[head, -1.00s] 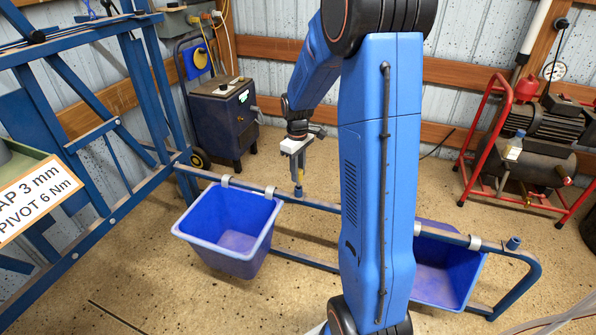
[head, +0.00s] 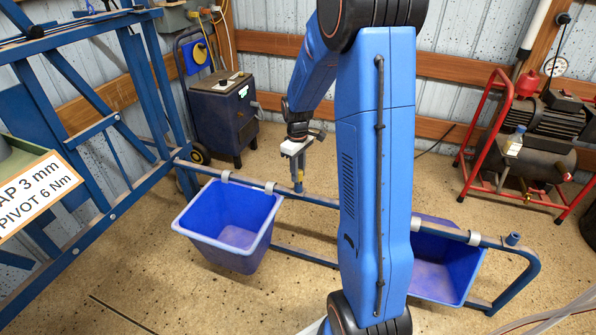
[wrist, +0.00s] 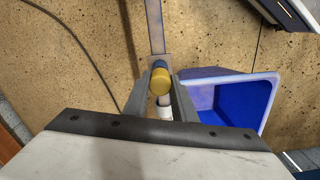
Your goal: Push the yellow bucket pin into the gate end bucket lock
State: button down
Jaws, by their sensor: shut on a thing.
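The yellow bucket pin shows in the wrist view as a round yellow head (wrist: 160,80) between the two grey fingers of my gripper (wrist: 160,97). My gripper is shut on it. In the head view my gripper (head: 297,170) points down just above a short upright blue socket, the gate end bucket lock (head: 299,188), on the blue rail right of the left bucket. The pin's lower part is hidden by its head and the fingers, so I cannot tell how deep it sits. The gate end bucket (head: 228,225) hangs beside the lock; it also shows in the wrist view (wrist: 245,100).
The blue rail (head: 325,200) runs across to a second blue bucket (head: 440,268), partly behind my arm, and another socket (head: 513,239). A blue gate frame (head: 100,130) stands left. A dark blue cabinet (head: 222,115) and red-framed compressor (head: 530,140) stand behind.

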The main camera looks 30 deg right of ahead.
jog(key=shift+f, duration=0.8)
jog(key=c, duration=1.4)
grip_release()
jog(key=shift+r, duration=0.1)
notch_tip(320, 180, up, 17)
jog(key=shift+w+r, duration=0.1)
